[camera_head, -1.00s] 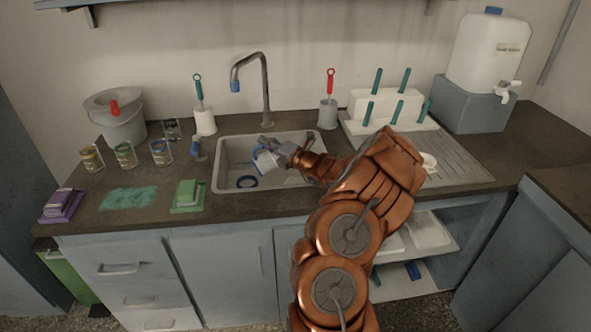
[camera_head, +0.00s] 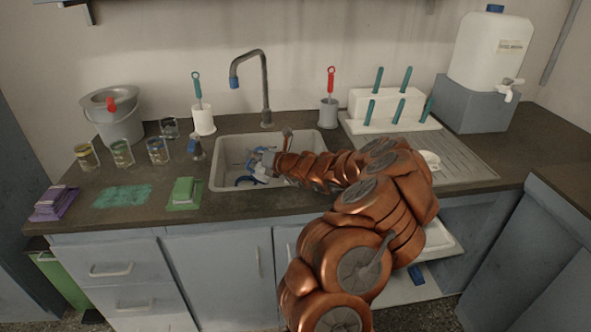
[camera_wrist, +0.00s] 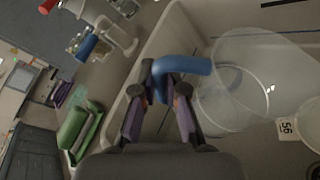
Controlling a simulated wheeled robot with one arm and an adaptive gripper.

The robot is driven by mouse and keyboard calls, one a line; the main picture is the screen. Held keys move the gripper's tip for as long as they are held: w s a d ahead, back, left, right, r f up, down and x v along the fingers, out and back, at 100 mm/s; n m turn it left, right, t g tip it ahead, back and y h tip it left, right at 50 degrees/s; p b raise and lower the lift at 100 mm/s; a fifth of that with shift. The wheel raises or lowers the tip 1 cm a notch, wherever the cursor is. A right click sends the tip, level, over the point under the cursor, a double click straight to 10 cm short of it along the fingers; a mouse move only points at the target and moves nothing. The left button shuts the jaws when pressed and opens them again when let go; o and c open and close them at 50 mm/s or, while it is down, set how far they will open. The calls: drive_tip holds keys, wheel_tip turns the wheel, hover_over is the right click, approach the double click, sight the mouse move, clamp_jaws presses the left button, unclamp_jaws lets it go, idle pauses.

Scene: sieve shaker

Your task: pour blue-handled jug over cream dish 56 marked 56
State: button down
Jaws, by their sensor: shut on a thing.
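My gripper (camera_wrist: 160,90) is shut on the blue handle (camera_wrist: 184,65) of a clear jug (camera_wrist: 245,80). In the wrist view the jug lies to the right of the fingers, over the sink, and looks tilted. A small white label marked 56 (camera_wrist: 288,129) shows just beyond the jug's lower right. The cream dish it belongs to is hard to make out through the clear jug. In the head view my gripper (camera_head: 273,165) is low in the sink, and the jug (camera_head: 260,172) is partly hidden by it. A blue curved edge (camera_head: 245,181) shows beside it.
The sink (camera_head: 224,160) has raised walls around the jug, and the tap (camera_head: 265,85) stands behind it. A green sponge (camera_head: 185,190), several glass beakers (camera_head: 122,152) and a grey bucket (camera_head: 118,120) are to the left. A drying rack (camera_head: 385,105) is to the right.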

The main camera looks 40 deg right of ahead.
drive_tip(key=shift+w+a+f+n+b, duration=0.1)
drive_tip(key=shift+w+a+n+b, duration=0.1)
drive_tip(key=shift+a+b, duration=0.15)
drive_tip(key=shift+w+a+f+n+b, duration=0.1)
drive_tip(key=shift+a+n+b, duration=0.1)
drive_tip(key=shift+a+b, duration=0.15)
drive_tip(key=shift+w+a+n+g+h+b, duration=0.2)
drive_tip(key=shift+a+n+g+h+b, duration=0.25)
drive_tip(key=shift+a+n+b, duration=0.6)
drive_tip(key=shift+w+a+n+g+h+b, duration=0.25)
drive_tip(key=shift+a+n+g+h+b, duration=0.2)
drive_tip(key=shift+b, duration=1.1)
drive_tip(key=shift+w+a+n+g+h+b, duration=0.25)
drive_tip(key=shift+a+n+h+b, duration=0.4)
drive_tip(key=shift+b, duration=0.65)
drive_tip(key=shift+a+r, duration=0.1)
drive_tip(key=shift+a, duration=0.1)
